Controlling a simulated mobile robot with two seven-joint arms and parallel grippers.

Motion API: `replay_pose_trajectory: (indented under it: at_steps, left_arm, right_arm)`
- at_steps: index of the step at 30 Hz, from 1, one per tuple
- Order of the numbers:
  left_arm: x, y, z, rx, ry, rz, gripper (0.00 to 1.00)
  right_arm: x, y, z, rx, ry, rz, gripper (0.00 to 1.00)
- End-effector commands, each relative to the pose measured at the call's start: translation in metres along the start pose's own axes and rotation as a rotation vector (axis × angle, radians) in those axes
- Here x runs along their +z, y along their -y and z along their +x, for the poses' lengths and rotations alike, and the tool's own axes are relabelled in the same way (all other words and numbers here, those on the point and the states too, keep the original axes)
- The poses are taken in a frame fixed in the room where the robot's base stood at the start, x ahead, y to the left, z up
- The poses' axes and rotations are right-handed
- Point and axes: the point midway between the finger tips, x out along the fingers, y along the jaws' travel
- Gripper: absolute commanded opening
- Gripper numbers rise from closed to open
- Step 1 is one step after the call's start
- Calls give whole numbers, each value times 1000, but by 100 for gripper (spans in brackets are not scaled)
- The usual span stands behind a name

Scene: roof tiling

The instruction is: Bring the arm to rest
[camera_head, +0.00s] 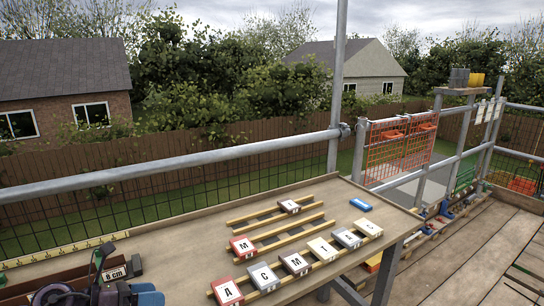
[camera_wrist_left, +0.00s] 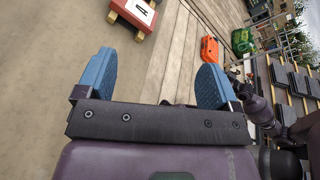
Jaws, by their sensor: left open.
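My left gripper (camera_head: 132,292) shows at the lower left of the head view, low over the near left part of the workbench (camera_head: 190,262). In the left wrist view its two blue fingers (camera_wrist_left: 153,84) stand wide apart with nothing between them. A red lettered tile (camera_wrist_left: 136,12) lies beyond the fingers there, apart from them. In the head view a front row of lettered tiles, from a red one (camera_head: 228,291) to a cream one (camera_head: 368,228), lies on wooden battens. A red M tile (camera_head: 242,246) and a dark red tile (camera_head: 290,206) lie further back. My right gripper is not in view.
A brown block labelled 8 cm (camera_head: 116,272) lies beside my left gripper. A yellow ruler (camera_head: 62,251) runs along the back left edge. A small blue item (camera_head: 361,205) lies at the right. Scaffold rails (camera_head: 170,168) border the bench; a plank deck (camera_head: 455,255) lies right.

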Motion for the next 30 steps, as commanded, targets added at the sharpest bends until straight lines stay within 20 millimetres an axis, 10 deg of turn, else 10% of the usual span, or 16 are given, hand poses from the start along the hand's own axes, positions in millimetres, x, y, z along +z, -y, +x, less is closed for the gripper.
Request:
replay_pose_trajectory:
  at_steps: [14, 30]
  left_arm:
    - [-29, 18, -26, 82, 834, -992, 87]
    - [-200, 34, -104, 606, 1439, -2114, 87]
  right_arm:
    - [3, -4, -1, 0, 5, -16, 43]
    - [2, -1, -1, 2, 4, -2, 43]
